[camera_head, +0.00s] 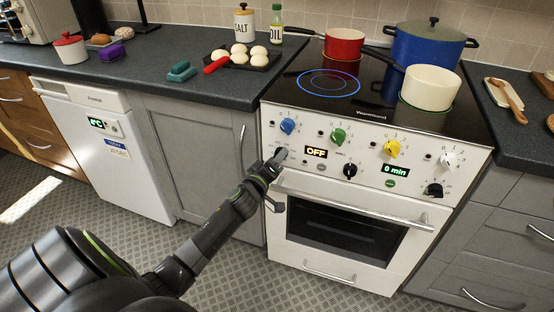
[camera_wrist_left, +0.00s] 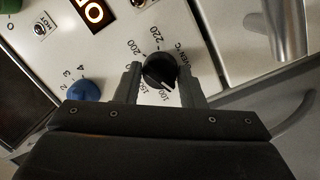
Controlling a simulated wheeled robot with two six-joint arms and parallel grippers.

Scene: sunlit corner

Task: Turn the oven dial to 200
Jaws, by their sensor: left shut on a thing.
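In the head view my left gripper (camera_head: 273,165) reaches the left part of the panel and the dial (camera_head: 281,153) is partly hidden. The orange display (camera_head: 316,152) reads OFF. My right gripper is not in view.
The white cooker (camera_head: 310,110) also has blue (camera_head: 288,125), green (camera_head: 338,136), yellow (camera_head: 391,148) and white (camera_head: 448,160) knobs, plus further black ones. Pots stand on the hob above.

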